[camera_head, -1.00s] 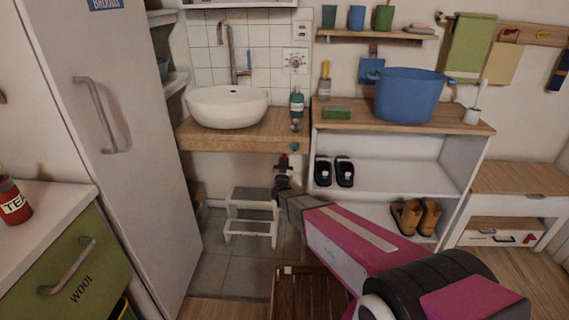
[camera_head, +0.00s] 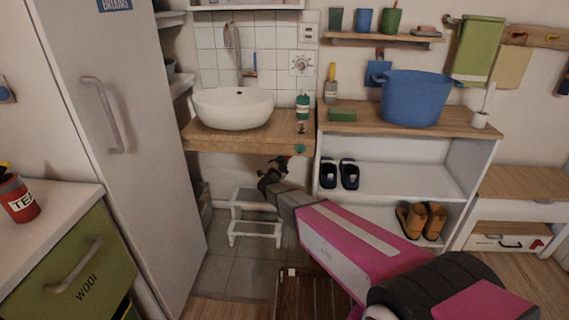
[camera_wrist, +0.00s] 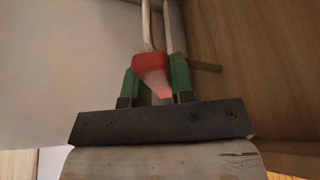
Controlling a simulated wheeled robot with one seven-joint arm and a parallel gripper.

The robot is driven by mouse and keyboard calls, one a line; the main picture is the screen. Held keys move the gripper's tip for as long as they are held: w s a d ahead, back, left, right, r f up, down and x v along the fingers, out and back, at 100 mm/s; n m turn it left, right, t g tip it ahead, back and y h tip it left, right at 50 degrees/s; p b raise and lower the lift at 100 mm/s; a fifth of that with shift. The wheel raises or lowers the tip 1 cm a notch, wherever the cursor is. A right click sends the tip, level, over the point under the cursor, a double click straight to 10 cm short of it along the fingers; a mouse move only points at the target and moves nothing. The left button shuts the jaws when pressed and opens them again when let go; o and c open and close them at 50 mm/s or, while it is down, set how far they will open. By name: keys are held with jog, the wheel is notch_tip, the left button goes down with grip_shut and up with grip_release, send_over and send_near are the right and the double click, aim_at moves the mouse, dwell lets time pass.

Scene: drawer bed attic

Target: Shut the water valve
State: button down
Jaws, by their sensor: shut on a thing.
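The water valve has a red handle (camera_wrist: 151,66), seen in the wrist view between the two green fingers of my gripper (camera_wrist: 158,86). The fingers are shut on this handle. Thin pale pipes run up from behind it. In the head view my gripper (camera_head: 270,172) is small and dark, under the front of the wooden sink counter (camera_head: 240,143). A little red shows at its tip there, and the valve is mostly hidden. The valve's exact angle is hard to tell.
A white basin (camera_head: 232,108) sits on the counter. A white step stool (camera_head: 254,228) stands on the floor below my gripper. A tall white cabinet (camera_head: 135,185) is at left, and an open shelf with shoes (camera_head: 385,180) is at right.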

jog(key=m, duration=0.1)
jog(key=m+g, duration=0.1)
jog(key=r+m, duration=0.1)
jog(key=shift+a+r+m+g+h, duration=0.1)
jog(key=shift+a+m+g+h, duration=0.2)
jog(key=shift+m, duration=0.1)
jog(key=shift+a+r+m+g, duration=0.1)
jog(key=shift+r+m+g, duration=0.1)
jog(key=shift+m, duration=0.4)
jog(key=shift+r+m+g, duration=0.15)
jog(key=shift+m+g, duration=0.05)
jog(key=shift+m, duration=0.4)
jog(key=shift+r, duration=0.1)
jog(key=c, duration=1)
grip_release()
jog(key=shift+o, duration=0.2)
jog(key=v, duration=1.1)
